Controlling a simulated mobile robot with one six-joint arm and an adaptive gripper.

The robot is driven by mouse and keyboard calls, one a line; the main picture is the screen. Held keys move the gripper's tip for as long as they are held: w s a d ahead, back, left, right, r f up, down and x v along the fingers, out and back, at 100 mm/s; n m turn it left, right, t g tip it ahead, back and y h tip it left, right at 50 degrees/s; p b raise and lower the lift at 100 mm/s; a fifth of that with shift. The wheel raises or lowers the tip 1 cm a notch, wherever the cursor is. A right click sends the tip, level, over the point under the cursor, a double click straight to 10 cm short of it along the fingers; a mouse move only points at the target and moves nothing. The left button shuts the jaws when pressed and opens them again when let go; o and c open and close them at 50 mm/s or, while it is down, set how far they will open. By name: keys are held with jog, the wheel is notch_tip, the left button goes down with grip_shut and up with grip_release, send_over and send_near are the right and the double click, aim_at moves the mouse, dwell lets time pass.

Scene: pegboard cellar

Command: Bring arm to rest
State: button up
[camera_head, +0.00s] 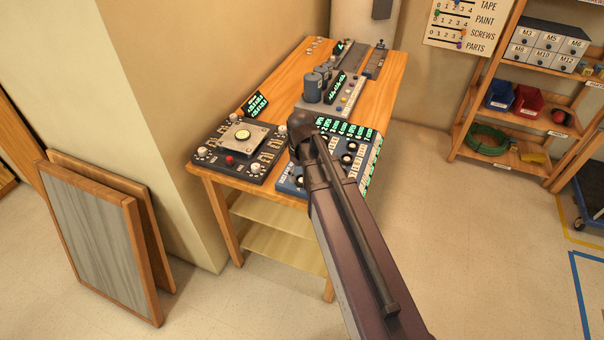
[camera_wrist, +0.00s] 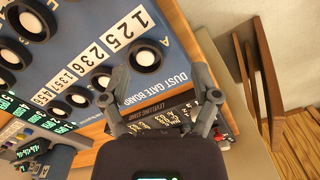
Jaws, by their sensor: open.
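My gripper (camera_wrist: 163,88) shows in the wrist view with its two fingers spread apart and nothing between them. Behind the fingers are a blue panel lettered DUST GATE BOARD (camera_wrist: 178,62) and a dark panel lettered LEVELLING STAND (camera_wrist: 150,113). In the head view my arm reaches in from the lower right over the front of the wooden table (camera_head: 383,92). The arm covers part of the blue panel (camera_head: 366,157), and the gripper itself is hidden there. The dark levelling stand (camera_head: 212,160) lies left of the arm's end.
A grey unit with dark cylinders (camera_head: 313,88) stands farther back on the table. Framed boards (camera_head: 90,235) lean at the left by the wall. A wooden shelf (camera_head: 470,115) with bins stands at the right. The floor between table and shelf is clear.

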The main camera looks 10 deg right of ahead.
dwell(0.3)
jog(key=s+m, duration=0.4)
jog(key=s, duration=0.5)
jog(key=shift+s+m, duration=0.25)
jog(key=shift+m, duration=0.15)
dwell(1.6)
